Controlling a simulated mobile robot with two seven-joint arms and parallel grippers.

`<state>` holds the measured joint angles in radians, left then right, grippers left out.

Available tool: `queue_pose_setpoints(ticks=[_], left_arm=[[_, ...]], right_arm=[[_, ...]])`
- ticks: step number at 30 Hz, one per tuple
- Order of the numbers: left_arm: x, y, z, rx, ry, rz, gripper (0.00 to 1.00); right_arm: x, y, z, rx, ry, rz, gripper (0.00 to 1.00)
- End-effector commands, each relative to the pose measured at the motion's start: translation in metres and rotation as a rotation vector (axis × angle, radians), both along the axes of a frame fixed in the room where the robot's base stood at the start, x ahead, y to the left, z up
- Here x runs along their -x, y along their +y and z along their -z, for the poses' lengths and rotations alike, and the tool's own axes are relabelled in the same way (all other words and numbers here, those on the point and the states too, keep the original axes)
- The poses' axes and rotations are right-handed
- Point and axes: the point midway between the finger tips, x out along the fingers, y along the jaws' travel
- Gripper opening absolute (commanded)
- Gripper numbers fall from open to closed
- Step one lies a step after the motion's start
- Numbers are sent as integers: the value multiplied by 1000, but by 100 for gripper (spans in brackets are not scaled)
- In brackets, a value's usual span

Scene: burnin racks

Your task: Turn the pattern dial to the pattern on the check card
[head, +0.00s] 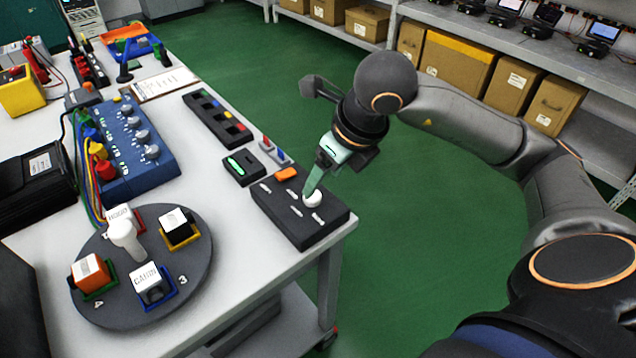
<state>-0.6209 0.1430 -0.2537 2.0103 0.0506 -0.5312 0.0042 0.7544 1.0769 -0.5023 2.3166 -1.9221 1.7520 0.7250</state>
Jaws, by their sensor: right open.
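A dark box (285,222) at the table's right corner has a white round knob (312,200) and several small white marks on its top; this looks like the pattern dial, but its pattern is too small to read. My right gripper (311,190) points down over this box from the right. Its teal finger reaches to the knob; I cannot tell if it touches. The jaws are open. A white sheet on a board (165,84) lies at the back of the table and may be the check card; its print is unreadable. My left gripper is out of view.
A round dark turntable (190,285) with several coloured blocks and a white post stands at the front left. A blue box with knobs and cables (150,172) is behind it. A dark strip of coloured pieces (205,128) lies further back. Green floor is clear right of the table.

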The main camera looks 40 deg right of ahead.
Motion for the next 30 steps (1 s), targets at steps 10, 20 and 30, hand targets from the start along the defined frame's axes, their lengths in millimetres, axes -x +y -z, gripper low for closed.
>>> queue_pose_setpoints(ticks=[10,20,30], left_arm=[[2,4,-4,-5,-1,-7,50],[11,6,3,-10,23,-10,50],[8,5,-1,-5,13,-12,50]], right_arm=[[21,-5,-55,0,-2,0,71],[25,-5,-61,0,0,0,71],[24,-5,-60,0,1,0,71]])
